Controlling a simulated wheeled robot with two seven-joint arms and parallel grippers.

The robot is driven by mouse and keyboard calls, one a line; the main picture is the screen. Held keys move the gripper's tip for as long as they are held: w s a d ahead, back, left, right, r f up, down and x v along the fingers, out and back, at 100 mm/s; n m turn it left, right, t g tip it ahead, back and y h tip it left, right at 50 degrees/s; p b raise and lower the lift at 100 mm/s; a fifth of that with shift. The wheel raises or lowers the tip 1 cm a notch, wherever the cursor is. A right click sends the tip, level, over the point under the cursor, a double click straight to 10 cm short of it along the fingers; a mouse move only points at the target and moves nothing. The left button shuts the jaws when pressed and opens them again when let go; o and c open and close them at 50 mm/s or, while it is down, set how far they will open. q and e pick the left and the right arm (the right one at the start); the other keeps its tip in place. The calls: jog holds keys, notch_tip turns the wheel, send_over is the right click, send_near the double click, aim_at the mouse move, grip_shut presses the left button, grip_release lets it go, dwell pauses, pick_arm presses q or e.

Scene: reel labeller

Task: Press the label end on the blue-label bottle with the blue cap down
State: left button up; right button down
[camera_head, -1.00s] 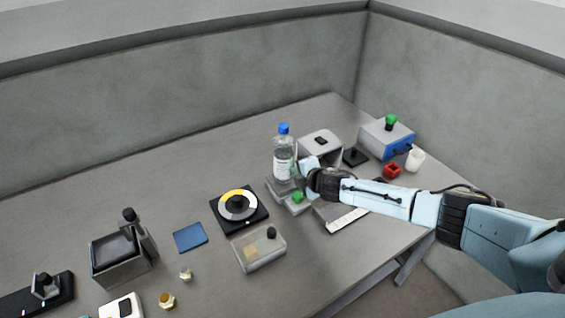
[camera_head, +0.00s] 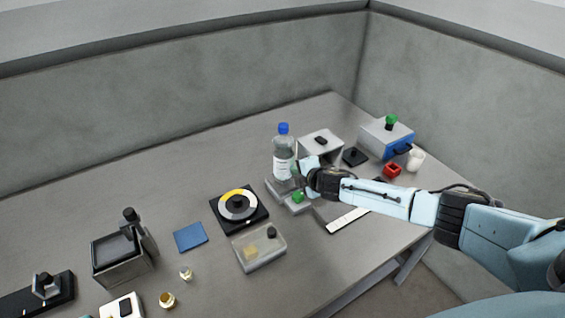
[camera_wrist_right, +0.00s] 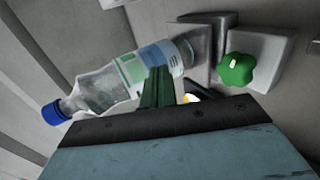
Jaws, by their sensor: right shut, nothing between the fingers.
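The clear bottle with the blue cap (camera_head: 283,151) stands upright on a small grey stand (camera_head: 279,187) in the head view. In the right wrist view the bottle (camera_wrist_right: 98,90) appears tilted by the camera angle, and its blue, green and white label (camera_wrist_right: 150,65) faces my gripper. My right gripper (camera_head: 300,169) is shut and empty beside the bottle at label height. In the right wrist view its fingertips (camera_wrist_right: 158,75) lie over the label; I cannot tell for sure whether they touch it. The label end cannot be made out. My left gripper is not in view.
A green knob (camera_head: 298,197) sits on a grey block just in front of the bottle. A grey box (camera_head: 320,141) stands behind it. A black dial with a yellow arc (camera_head: 238,207) and a clear-lidded box (camera_head: 260,250) lie to the left. A red part (camera_head: 392,170) lies to the right.

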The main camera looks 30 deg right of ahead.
jog(key=shift+w+d, duration=0.1)
jog(key=shift+d, duration=0.45)
dwell(0.4)
jog(key=s+p, duration=0.2)
jog(key=s, duration=0.4)
jog(key=shift+d, duration=0.2)
dwell(0.6)
dwell(0.3)
